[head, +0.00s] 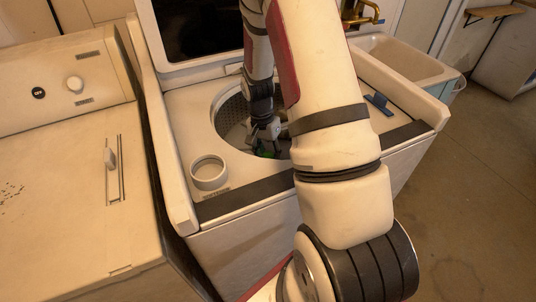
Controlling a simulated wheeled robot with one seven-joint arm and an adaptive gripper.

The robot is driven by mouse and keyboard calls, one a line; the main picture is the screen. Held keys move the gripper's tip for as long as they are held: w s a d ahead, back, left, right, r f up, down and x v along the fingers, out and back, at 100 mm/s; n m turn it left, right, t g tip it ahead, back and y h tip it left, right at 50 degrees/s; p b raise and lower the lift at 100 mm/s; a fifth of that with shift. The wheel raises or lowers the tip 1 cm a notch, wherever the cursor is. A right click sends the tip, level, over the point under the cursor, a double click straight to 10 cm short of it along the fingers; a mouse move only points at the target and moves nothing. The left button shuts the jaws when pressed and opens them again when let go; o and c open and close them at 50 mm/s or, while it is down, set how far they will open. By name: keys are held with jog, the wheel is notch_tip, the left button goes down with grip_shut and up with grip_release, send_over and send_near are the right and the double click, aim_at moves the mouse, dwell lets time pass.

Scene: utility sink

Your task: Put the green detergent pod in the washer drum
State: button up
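The top-load washer stands in the middle of the head view with its lid raised. Its round washer drum (232,117) is open, and my arm hides much of the right side of the opening. My gripper (266,147) points down into the drum opening. The green detergent pod (266,154) shows as a small green patch right at the fingertips, inside the outline of the opening. It is too small and dark to tell whether the fingers are closed on it or just beside it.
A white round cup or cap (209,172) sits on the washer top, left of the opening. A blue item (379,103) lies on the right of the top. A second machine (60,180) stands at left, and a sink (405,63) with a brass faucet at back right.

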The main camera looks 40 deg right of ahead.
jog(key=o, duration=0.9)
jog(key=shift+f, duration=0.1)
